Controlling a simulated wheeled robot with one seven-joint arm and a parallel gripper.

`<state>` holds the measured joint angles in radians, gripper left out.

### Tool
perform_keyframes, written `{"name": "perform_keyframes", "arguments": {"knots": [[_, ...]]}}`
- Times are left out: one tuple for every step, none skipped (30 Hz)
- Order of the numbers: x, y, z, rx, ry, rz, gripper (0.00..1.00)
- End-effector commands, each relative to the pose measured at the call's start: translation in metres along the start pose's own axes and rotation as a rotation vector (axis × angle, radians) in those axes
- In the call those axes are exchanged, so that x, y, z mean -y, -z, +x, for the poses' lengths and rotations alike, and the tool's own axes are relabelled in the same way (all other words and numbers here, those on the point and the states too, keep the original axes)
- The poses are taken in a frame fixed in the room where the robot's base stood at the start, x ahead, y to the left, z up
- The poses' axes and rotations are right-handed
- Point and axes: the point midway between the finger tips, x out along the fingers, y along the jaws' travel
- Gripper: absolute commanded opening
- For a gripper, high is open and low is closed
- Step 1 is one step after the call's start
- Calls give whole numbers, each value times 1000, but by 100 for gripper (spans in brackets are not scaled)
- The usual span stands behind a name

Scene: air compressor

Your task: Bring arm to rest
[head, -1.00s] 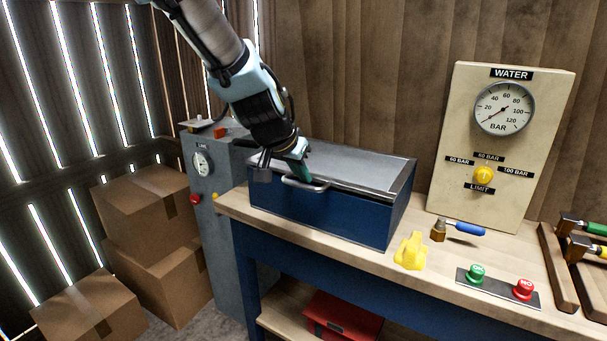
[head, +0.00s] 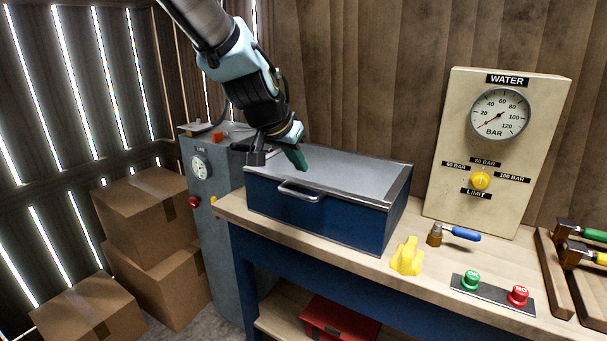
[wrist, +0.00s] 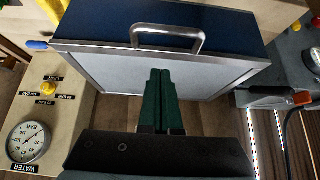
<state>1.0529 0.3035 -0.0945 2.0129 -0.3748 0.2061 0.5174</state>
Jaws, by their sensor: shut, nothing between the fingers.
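My gripper (head: 298,160) has green fingers and is above the left rear part of a blue box with a grey lid (head: 345,175). The lid is down, and the box's metal handle (head: 299,192) on the front is clear of my fingers. In the wrist view, my gripper's green fingers (wrist: 162,85) are closed together with nothing between them, in front of the grey lid (wrist: 110,75). The handle (wrist: 167,36) shows beyond the fingertips in that view.
The box stands on a wooden workbench (head: 345,262). A grey cabinet (head: 225,250) and cardboard boxes (head: 150,215) are to the left.

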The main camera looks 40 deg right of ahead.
Motion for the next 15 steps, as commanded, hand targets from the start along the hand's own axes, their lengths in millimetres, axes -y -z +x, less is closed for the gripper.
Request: {"name": "perform_keyframes", "arguments": {"knots": [[1,-1,-9,-7,2,2,0],[0,-2,-15,-7,2,3,0],[0,-3,-22,-7,2,1,0],[0,-3,-28,-7,2,1,0],[0,-3,-33,-7,2,2,0],[0,-4,-40,-8,2,3,0],[0,-4,-45,-7,2,2,0],[0,-4,-49,-8,3,1,0],[0,-5,-55,-7,2,1,0],[0,-5,-58,-7,2,1,0],[0,-5,-61,-7,2,1,0],[0,-6,-65,-7,2,1,0],[0,-6,-67,-6,2,2,0],[0,-6,-69,-6,2,2,0],[0,-6,-71,-5,2,2,0]]}}
